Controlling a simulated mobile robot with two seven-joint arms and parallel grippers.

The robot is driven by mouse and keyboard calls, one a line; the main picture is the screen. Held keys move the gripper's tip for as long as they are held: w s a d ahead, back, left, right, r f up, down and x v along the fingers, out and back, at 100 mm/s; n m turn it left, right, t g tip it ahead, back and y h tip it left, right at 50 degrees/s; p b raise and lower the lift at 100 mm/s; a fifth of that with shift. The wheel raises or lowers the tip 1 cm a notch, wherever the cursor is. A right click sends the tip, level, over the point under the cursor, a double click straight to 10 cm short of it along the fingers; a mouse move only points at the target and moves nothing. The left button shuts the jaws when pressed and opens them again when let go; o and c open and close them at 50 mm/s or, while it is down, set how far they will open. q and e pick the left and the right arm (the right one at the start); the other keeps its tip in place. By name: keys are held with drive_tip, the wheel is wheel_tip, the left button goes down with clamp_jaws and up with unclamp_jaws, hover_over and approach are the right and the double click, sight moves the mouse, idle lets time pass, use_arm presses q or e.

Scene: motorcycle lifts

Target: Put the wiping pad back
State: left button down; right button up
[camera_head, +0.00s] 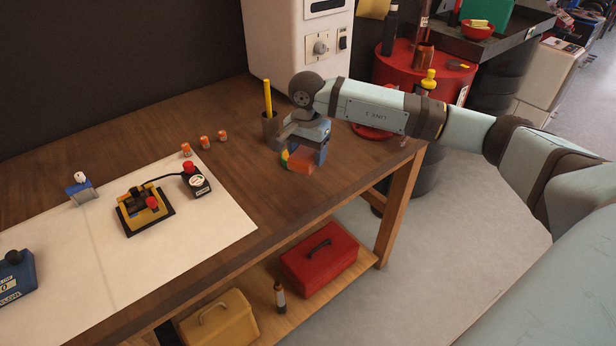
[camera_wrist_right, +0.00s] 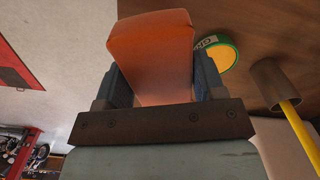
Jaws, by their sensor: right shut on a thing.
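My right gripper (camera_head: 303,154) is over the right part of the wooden workbench and is shut on an orange-red block, which I take as the wiping pad (camera_head: 299,166). In the right wrist view the pad (camera_wrist_right: 150,50) sits between the two blue-grey fingers (camera_wrist_right: 163,84). I cannot tell whether the pad touches the bench top. My left gripper is not in view.
A cup with a yellow pencil (camera_head: 270,125) and a green-and-yellow round item (camera_wrist_right: 222,55) are close beside my right gripper. Several small orange cylinders (camera_head: 204,141) stand left of it. A white sheet (camera_head: 215,220) with devices covers the bench's left. A red drum (camera_head: 395,72) stands behind.

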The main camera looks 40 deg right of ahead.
hover_over(307, 188)
wheel_tip(307, 188, down, 5)
drive_tip(key=shift+s+f, duration=0.1)
drive_tip(key=shift+f, duration=0.1)
wheel_tip(307, 188, down, 3)
drive_tip(key=shift+f+p, duration=0.2)
drive_tip(key=shift+p, duration=0.25)
drive_tip(key=shift+f, duration=0.2)
drive_tip(key=o, duration=0.9)
